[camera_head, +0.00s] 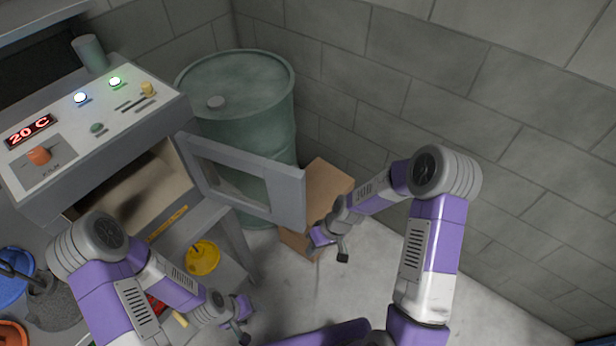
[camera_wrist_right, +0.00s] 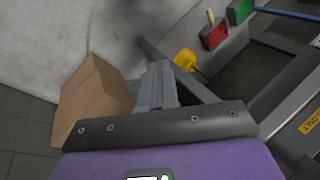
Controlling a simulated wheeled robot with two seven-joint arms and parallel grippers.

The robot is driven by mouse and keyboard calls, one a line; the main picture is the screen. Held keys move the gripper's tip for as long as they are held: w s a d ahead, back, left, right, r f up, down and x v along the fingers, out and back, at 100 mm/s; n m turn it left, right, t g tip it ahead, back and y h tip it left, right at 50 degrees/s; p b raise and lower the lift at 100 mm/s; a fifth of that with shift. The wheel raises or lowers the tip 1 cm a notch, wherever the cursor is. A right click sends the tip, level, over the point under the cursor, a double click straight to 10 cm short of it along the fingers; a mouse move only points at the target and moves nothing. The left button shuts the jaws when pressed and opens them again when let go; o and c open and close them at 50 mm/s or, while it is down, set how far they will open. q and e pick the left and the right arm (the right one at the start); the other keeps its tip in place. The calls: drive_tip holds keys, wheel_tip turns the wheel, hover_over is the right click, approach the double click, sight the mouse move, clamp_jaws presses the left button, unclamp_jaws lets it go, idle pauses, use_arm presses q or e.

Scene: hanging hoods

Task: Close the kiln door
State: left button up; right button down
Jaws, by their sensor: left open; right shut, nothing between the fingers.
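The kiln (camera_head: 110,115) stands at the left in the head view, with its control panel on top and its chamber opening facing front. Its grey door (camera_head: 287,195), with a window-like recess, is swung wide open on the right side of the opening. My right gripper (camera_head: 341,252) is shut and empty, just right of and below the door's free edge; contact is not visible. Its closed fingers show in the right wrist view (camera_wrist_right: 158,85). My left gripper (camera_head: 242,328) is open, low in front of the kiln, apart from the door.
A green drum (camera_head: 238,90) stands behind the door. A cardboard box (camera_head: 325,185) is on the floor behind my right gripper. A yellow item (camera_head: 202,257) is below the kiln. A block wall closes the right side; the floor in front is clear.

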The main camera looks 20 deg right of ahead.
drive_tip(key=w+d+r+n+g+y+p, duration=0.1)
drive_tip(key=w+d+r+n+p, duration=0.15)
drive_tip(key=r, duration=0.85)
drive_tip(key=w+d+r+n+p, duration=0.2)
drive_tip(key=d+r+n+p, duration=0.15)
drive_tip(key=r, duration=0.85)
drive_tip(key=w+d+r+n+g+y+p, duration=0.1)
drive_tip(key=w+d+r+n+p, duration=0.15)
drive_tip(key=r, duration=0.85)
drive_tip(key=s+a+f+b, duration=0.1)
drive_tip(key=s+a+f, duration=0.3)
drive_tip(key=a+f, duration=0.3)
drive_tip(key=shift+s+a+f+n, duration=0.35)
drive_tip(key=shift+a+n, duration=0.1)
drive_tip(key=shift+a, duration=0.2)
